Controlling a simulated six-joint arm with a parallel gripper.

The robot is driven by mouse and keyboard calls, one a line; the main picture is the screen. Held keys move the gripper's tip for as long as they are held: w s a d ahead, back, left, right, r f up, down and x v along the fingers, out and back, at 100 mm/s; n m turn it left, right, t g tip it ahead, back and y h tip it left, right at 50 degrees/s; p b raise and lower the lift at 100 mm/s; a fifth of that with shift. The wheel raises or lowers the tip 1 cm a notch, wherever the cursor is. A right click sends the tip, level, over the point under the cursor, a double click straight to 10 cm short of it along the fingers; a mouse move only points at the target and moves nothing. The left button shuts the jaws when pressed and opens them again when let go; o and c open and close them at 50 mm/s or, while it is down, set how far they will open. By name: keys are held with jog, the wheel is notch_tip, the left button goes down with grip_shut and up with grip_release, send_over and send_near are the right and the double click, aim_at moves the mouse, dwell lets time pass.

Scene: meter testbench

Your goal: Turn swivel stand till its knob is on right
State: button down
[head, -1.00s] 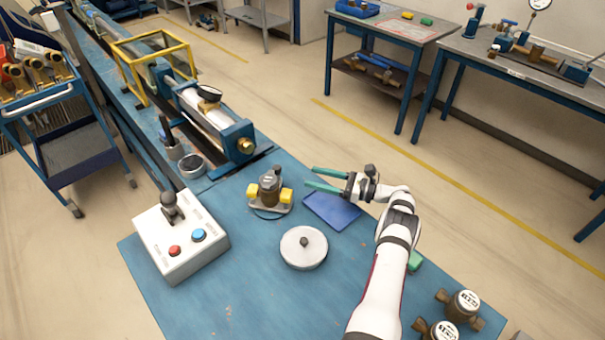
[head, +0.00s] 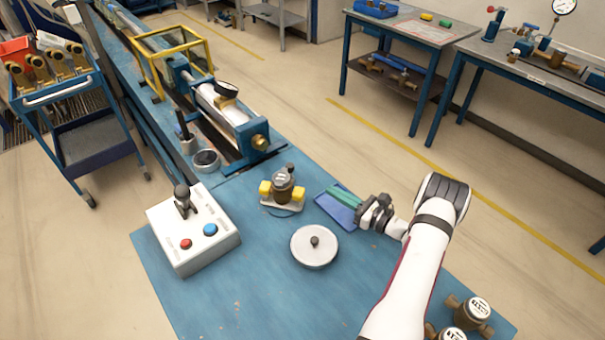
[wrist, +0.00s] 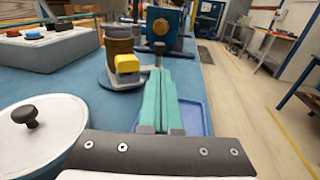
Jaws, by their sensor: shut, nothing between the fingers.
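The swivel stand is a small grey plate (head: 281,204) on the blue bench. It carries a brown meter (head: 283,184) with yellow side caps. A dark upright knob (head: 291,168) shows at its far side, slightly right of the meter. In the wrist view the meter (wrist: 120,48) stands left of the fingers, and a grey post, seemingly the knob (wrist: 158,47), rises just beyond the fingertips. My gripper (head: 332,189) has its green fingers together and empty, above the blue tray, right of the stand and apart from it. The fingers (wrist: 159,74) also show closed in the wrist view.
A blue tray (head: 328,207) lies under the fingers. A round white lidded pot (head: 314,255) stands in front of the stand. A control box (head: 193,240) with a lever is at left. Brass meters (head: 470,311) stand at the front right. A test rig (head: 235,118) lies behind.

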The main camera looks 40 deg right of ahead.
aim_at(292, 170)
jog(key=w, duration=0.4)
jog(key=w+a, duration=0.1)
jog(key=w, duration=0.2)
jog(key=w+a, duration=0.1)
jog(key=w, duration=0.3)
jog(key=shift+w+a+f, duration=0.15)
jog(key=shift+w+f, duration=0.1)
jog(key=shift+w, duration=0.05)
jog(key=shift+w, duration=0.3)
jog(key=shift+w+a, duration=0.2)
jog(key=shift+w, duration=0.5)
jog(key=shift+w+a+n+g+y, duration=0.25)
jog(key=shift+w+n+g+y, duration=0.15)
jog(key=shift+n+y, duration=0.45)
jog(key=shift+w+a+n+g+y, duration=0.2)
jog(key=shift+w+n+g+y, duration=0.25)
jog(key=shift+y, duration=0.7)
jog(key=shift+w+a+n+g+y, duration=0.3)
jog(key=shift+n+y, duration=0.4)
jog(key=shift+y, duration=0.3)
jog(key=shift+w+y, duration=0.1)
jog(key=shift+y, duration=0.2)
